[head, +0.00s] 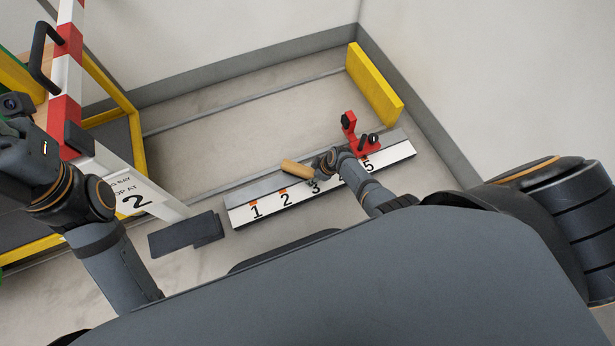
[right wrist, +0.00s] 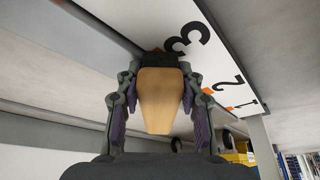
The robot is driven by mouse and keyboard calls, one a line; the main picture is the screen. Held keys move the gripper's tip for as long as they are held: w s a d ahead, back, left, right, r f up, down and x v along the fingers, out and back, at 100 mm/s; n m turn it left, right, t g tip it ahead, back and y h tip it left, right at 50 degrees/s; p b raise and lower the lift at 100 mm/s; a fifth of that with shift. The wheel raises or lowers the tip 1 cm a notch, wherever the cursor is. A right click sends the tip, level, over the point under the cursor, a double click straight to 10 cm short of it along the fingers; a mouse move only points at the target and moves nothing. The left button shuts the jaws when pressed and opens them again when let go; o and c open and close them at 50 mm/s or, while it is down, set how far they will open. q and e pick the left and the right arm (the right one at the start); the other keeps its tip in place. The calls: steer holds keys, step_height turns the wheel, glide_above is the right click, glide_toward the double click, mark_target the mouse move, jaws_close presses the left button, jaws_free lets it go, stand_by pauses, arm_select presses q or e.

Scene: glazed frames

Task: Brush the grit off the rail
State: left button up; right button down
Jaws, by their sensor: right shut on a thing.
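The rail (head: 238,193) is a long grey bar with a white face, numbered 1, 2, 3 and 5 in what shows, with small orange marks. My right gripper (head: 320,166) is over the rail near the 3 and hides part of it. It is shut on a brush with a wooden handle (head: 296,168). In the right wrist view the handle (right wrist: 158,95) sits between both fingers, its dark end close to the 3. I cannot make out any grit. My left arm is at the left edge; its fingers are not seen.
A red stop with black knobs (head: 362,143) sits on the rail by the 5. A yellow block (head: 374,84) stands behind its right end. A red-and-white post (head: 66,70) and yellow frame (head: 112,82) stand left. The floor behind the rail is clear.

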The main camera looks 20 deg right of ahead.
step_height(320, 180, up, 6)
steer(key=p, duration=0.6)
step_height(320, 180, up, 3)
steer(key=p, duration=0.3)
steer(key=shift+r, duration=0.15)
